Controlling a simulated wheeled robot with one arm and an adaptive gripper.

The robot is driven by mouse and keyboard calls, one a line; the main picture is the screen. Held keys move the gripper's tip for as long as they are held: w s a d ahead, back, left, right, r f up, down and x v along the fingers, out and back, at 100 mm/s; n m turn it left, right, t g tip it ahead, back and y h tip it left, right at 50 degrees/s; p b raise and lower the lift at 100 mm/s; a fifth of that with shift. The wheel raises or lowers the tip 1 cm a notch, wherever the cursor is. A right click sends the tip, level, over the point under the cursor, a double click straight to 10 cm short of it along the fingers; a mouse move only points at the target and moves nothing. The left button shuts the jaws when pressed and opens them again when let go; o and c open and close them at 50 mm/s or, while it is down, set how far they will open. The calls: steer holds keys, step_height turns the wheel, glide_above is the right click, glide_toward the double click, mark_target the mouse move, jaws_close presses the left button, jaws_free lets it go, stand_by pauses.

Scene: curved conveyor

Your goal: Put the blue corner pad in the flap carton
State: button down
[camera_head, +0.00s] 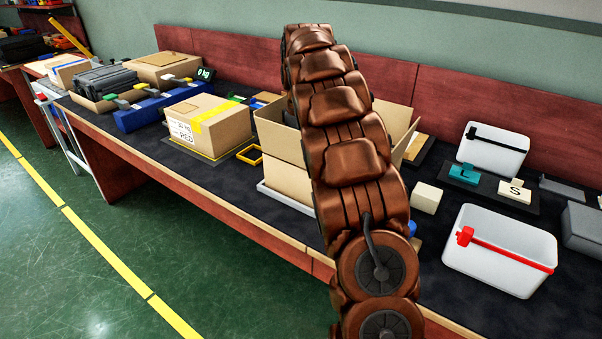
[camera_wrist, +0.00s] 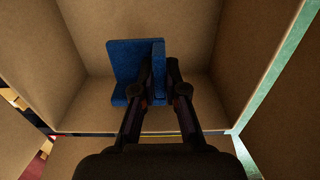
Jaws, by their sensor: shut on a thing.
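The blue corner pad (camera_wrist: 130,68) is held in my gripper (camera_wrist: 160,92) in the wrist view. The fingers are shut on one of its upright plates. Pad and fingertips show against the inside of the open flap carton (camera_wrist: 240,50), whose walls surround them. I cannot tell whether the pad touches the carton floor. In the head view the flap carton (camera_head: 285,168) stands behind my arm with its flaps open. My arm hides much of it, and the gripper and pad are hidden there.
A taped carton (camera_head: 222,128) and a yellow square frame (camera_head: 249,155) are left of the flap carton. A cream block (camera_head: 426,198) and white bins (camera_head: 495,250) with coloured clips are to the right. A red-brown back panel (camera_head: 380,82) runs behind the dark surface.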

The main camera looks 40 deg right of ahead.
steer(key=shift+f, duration=2.75)
steer(key=shift+f, duration=0.15)
steer(key=c, duration=1.2)
jaws_free()
step_height(320, 180, up, 12)
steer(key=shift+r, duration=0.15)
steer(key=shift+p, duration=0.35)
